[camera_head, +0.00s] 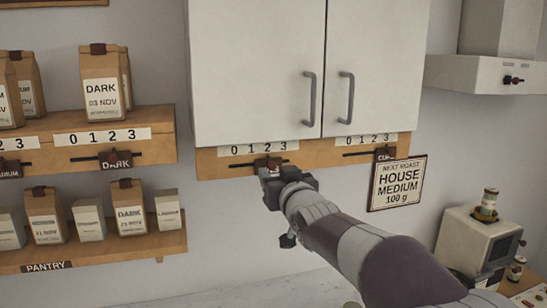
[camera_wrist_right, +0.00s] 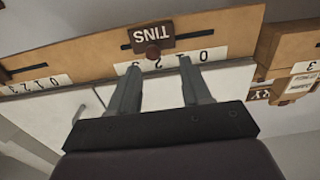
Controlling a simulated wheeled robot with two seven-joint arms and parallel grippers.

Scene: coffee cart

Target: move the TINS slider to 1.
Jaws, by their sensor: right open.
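The TINS slider (camera_head: 268,163) sits on a wooden rail under the white wall cabinet, below the 2 of its 0-to-3 scale. In the right wrist view, which is upside down, its dark TINS plate (camera_wrist_right: 153,33) and round red-brown knob (camera_wrist_right: 152,50) show near the 2. My right gripper (camera_head: 268,181) is just in front of and below the slider, partly covering it. In the wrist view its two fingers (camera_wrist_right: 159,66) are open, and the knob lies between and slightly beyond the tips. I cannot tell whether they touch it. My left gripper is not in view.
Another slider (camera_head: 385,154) sits to the right on the same rail, above a HOUSE MEDIUM sign (camera_head: 398,184). The DARK slider (camera_head: 115,158) is on the shelf at left. Cabinet doors (camera_head: 257,70) with handles hang directly above the rail.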

